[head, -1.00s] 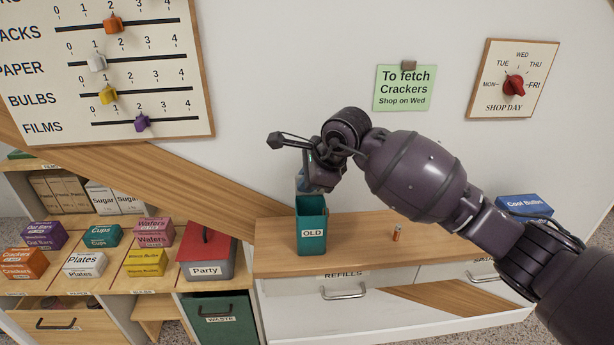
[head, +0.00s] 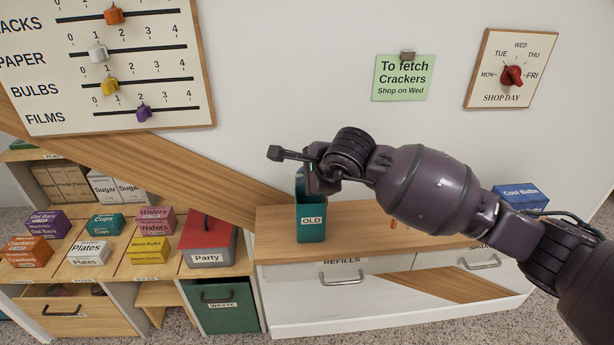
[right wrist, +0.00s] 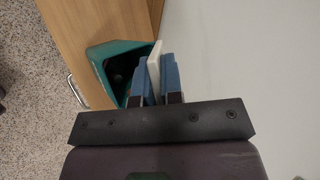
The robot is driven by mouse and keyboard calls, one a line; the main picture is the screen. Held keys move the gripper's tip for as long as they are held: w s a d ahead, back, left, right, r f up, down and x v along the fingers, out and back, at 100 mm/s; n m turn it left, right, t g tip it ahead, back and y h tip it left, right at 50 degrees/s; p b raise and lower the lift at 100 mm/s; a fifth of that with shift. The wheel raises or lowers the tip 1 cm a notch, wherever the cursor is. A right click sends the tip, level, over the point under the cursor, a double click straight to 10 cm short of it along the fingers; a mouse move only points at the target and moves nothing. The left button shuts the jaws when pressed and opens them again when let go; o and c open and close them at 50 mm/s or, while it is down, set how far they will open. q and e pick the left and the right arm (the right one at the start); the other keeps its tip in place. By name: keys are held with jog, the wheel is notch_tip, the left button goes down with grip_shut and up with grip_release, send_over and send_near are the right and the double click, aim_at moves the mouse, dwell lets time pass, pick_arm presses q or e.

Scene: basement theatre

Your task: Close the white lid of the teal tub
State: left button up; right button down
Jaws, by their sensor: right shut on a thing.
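The teal tub (head: 312,222), marked OLD, stands upright on the wooden counter top, and its mouth is open in the right wrist view (right wrist: 96,52). A small dark round thing shows inside it. The white lid (right wrist: 154,66) stands steeply raised at one side of the mouth. My right gripper (right wrist: 155,78) has its blue fingers on either side of the lid and is shut on it. In the head view my right gripper (head: 301,184) is at the tub's back rim, mostly hidden by its own wrist, and the lid cannot be made out. My left gripper is out of view.
The wooden counter (head: 355,219) has free room right of the tub. A small orange battery (head: 393,224) lies there, partly hidden by my arm. A blue box (head: 520,197) stands at the right. The Party box (head: 208,244) is left of the tub. The wall is close behind.

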jog(key=c, duration=1.3)
grip_release()
jog(key=shift+o, duration=0.2)
